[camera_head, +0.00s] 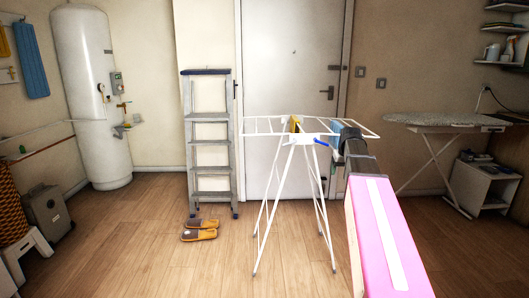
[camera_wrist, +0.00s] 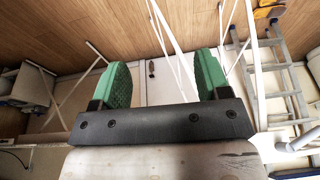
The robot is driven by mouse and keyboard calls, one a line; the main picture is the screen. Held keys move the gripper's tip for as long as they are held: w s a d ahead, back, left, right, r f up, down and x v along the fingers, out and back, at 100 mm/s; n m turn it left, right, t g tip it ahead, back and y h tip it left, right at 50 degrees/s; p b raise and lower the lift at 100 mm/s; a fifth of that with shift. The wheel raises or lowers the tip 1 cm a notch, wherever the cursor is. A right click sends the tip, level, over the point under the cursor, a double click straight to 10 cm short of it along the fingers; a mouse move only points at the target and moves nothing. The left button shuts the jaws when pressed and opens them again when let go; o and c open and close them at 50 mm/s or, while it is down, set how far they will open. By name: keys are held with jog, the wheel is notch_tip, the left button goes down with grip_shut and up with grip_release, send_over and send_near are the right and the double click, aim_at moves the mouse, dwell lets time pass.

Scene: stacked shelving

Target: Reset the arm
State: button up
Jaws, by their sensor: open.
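My gripper (camera_wrist: 162,62) shows in the wrist view with its two green-padded fingers spread wide apart and nothing between them. In the head view my pink arm reaches forward from the lower right, and its dark wrist end is beside the right part of a white drying rack (camera_head: 296,150). The fingers cannot be made out clearly there. A yellow item (camera_head: 294,124) and a blue item (camera_head: 336,132) show at the rack top; I cannot tell whether the blue one lies on the rack. White rack bars (camera_wrist: 172,35) pass behind the fingers in the wrist view.
An ironing board (camera_head: 440,122) and a small white cabinet (camera_head: 483,187) stand right. A water heater (camera_head: 90,95) is left.

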jog(key=s+a+f+g, duration=0.1)
jog(key=s+a+f, duration=0.4)
jog(key=s+f, duration=0.3)
jog(key=s+a+f+g, duration=0.1)
jog(key=s+a+f, duration=0.3)
jog(key=s+f, duration=0.4)
jog(key=s+a+f+g, duration=0.1)
jog(key=s+a+f, duration=0.4)
jog(key=f, duration=0.6)
jog(key=s, duration=0.2)
jog(key=shift+s+a+f, duration=0.3)
jog(key=shift+s, duration=0.1)
